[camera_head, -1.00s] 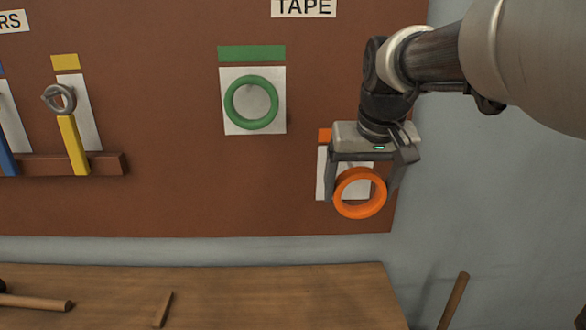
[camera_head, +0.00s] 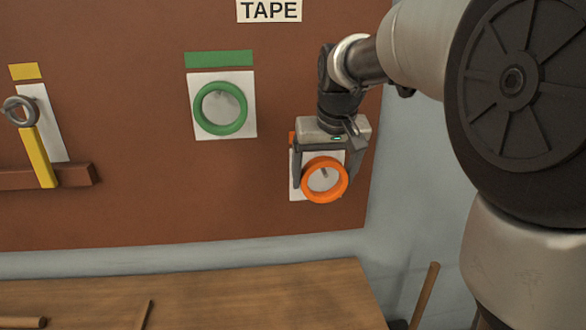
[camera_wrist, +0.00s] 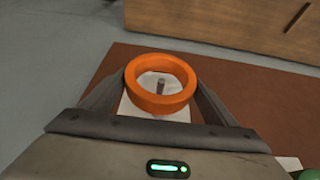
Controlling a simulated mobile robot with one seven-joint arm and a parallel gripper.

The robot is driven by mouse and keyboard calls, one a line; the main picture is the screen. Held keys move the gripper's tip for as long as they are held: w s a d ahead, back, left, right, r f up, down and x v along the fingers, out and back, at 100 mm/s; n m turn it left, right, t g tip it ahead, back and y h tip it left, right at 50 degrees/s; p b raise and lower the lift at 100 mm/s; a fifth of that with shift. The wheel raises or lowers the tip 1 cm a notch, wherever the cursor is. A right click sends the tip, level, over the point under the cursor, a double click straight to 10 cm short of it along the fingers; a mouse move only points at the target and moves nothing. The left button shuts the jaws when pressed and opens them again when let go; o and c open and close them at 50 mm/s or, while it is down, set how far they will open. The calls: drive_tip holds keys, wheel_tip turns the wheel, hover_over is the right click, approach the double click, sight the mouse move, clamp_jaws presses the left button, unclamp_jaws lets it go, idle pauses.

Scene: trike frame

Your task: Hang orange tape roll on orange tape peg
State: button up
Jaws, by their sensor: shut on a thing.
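My gripper (camera_head: 324,182) is shut on the orange tape roll (camera_head: 342,190), with a finger on each side of it. The roll's open face is toward the board, in front of a white panel (camera_head: 297,187) with an orange strip (camera_head: 291,138) above it, mostly covered by my gripper. A short grey peg (camera_head: 324,172) shows through the roll's hole. In the wrist view the orange roll (camera_wrist: 160,104) sits between the fingers, with the peg (camera_wrist: 162,84) inside its outline. I cannot tell whether the peg's tip has entered the hole.
A green roll (camera_head: 221,129) hangs on its white panel to the left. A grey ring-ended tool with a yellow handle (camera_head: 38,158) hangs farther left on the brown board (camera_head: 150,215). A wooden bench (camera_head: 240,295) stands below. Grey wall lies to the right.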

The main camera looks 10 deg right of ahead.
drive_tip(key=shift+w, duration=0.55)
drive_tip(key=shift+w+f, duration=0.45)
drive_tip(key=shift+w, duration=0.1)
drive_tip(key=o, duration=1.2)
drive_tip(key=p+v, duration=0.2)
drive_tip(key=v, duration=1.4)
drive_tip(key=shift+t, duration=0.6)
drive_tip(key=s+f+p, duration=0.1)
drive_tip(key=s+f, duration=0.3)
drive_tip(key=s, duration=0.3)
drive_tip(key=s+f+p, duration=0.1)
drive_tip(key=s+f, duration=0.3)
drive_tip(key=s, duration=0.3)
drive_tip(key=s+f+p, duration=0.1)
drive_tip(key=s+f, duration=0.2)
drive_tip(key=s, duration=0.4)
drive_tip(key=shift+s+a+f+p, duration=0.25)
drive_tip(key=shift+a+f+p, duration=0.1)
drive_tip(key=shift+f+p, duration=0.05)
